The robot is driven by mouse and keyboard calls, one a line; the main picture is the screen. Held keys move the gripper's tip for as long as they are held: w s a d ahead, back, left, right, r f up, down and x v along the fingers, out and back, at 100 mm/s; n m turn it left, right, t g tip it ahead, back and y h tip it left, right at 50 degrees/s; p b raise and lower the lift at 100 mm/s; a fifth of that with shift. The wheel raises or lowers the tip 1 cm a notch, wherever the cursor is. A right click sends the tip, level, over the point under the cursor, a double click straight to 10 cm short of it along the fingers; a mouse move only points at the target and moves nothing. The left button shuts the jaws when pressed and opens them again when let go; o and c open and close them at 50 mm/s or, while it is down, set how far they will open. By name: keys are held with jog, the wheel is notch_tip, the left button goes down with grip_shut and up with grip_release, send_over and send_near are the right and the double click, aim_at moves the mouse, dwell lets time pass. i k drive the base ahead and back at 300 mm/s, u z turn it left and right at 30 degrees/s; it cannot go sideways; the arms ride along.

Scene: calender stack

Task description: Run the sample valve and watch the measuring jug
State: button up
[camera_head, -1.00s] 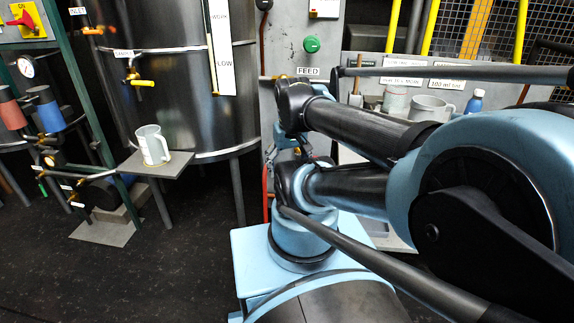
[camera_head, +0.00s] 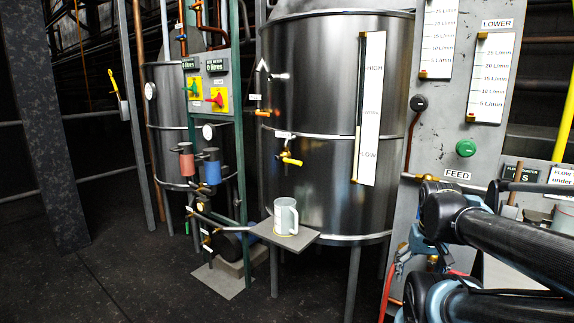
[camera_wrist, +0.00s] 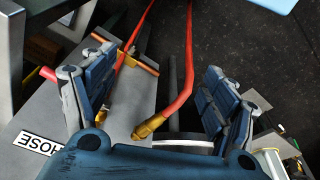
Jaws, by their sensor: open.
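The measuring jug (camera_head: 286,217), pale with a handle on its right, stands upright on a small grey shelf (camera_head: 262,230) at the front of the steel tank (camera_head: 315,100). The sample valve (camera_head: 288,157), brass with a yellow lever, is on the tank wall above the jug. No stream between valve and jug is visible, and the jug's inside cannot be made out. My gripper (camera_wrist: 160,105) shows in the wrist view, open, its two blue fingers apart. An orange hose with a brass end (camera_wrist: 148,127) lies beyond and between the fingers. The gripper is well away from valve and jug.
A tall sight gauge (camera_head: 370,110) marked HIGH and LOW is on the tank. A green FEED button (camera_head: 465,148) and flow scales (camera_head: 492,78) are on the right panel. Pumps and pipes stand left of the shelf. The dark floor (camera_head: 120,270) at left is clear.

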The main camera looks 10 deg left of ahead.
aim_at(289, 160)
jog(key=u, duration=0.4)
jog(key=k, duration=1.65)
jog(key=z, duration=0.45)
jog(key=i, duration=1)
jog(key=u, duration=0.05)
